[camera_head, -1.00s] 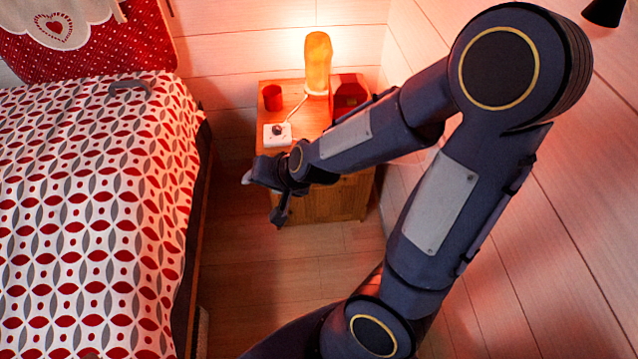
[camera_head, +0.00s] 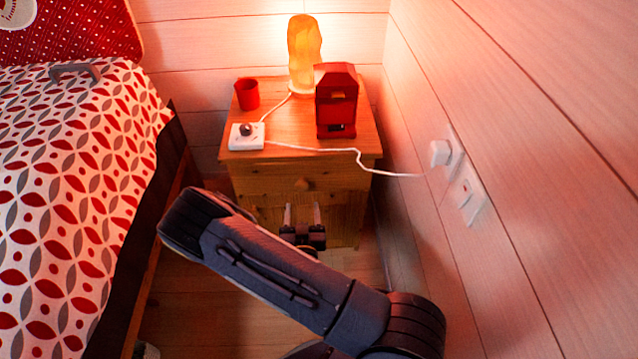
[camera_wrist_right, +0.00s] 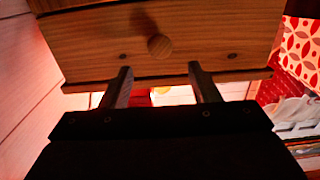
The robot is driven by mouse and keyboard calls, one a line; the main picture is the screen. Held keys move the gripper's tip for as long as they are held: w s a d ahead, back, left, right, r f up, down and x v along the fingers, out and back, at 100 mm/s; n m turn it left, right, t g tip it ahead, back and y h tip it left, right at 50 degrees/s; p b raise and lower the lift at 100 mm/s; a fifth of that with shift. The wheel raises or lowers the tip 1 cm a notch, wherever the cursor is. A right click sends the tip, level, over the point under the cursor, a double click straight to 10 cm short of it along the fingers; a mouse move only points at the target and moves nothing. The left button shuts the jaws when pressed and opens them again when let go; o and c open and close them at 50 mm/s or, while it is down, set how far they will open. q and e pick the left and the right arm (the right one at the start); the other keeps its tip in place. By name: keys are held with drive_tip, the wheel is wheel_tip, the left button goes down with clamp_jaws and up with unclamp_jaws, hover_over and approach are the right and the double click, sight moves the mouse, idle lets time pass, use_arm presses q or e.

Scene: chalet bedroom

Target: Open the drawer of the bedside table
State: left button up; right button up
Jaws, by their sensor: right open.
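The wooden bedside table (camera_head: 220,155) stands against the back wall, beside the right wall. Its drawer (camera_head: 260,183) looks shut. A round wooden knob (camera_head: 303,184) sits in the middle of the drawer front and also shows in the right wrist view (camera_wrist_right: 160,45). My right gripper (camera_head: 302,208) is in front of the drawer, its fingers pointing at it. In the right wrist view the gripper (camera_wrist_right: 161,75) is open and empty. The knob lies beyond the fingertips, roughly centred between them, and seems untouched.
On the table are a glowing orange lamp (camera_head: 305,50), a red cup (camera_head: 247,94), a red box-like lantern (camera_head: 336,105) and a white switch box (camera_head: 246,137). Its cable runs to a wall socket (camera_head: 446,152). The bed (camera_head: 85,190) bounds the left side.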

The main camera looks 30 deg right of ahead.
sight(302, 187)
drive_tip(key=shift+b+x, duration=0.6)
drive_tip(key=shift+x, duration=3.35)
clamp_jaws()
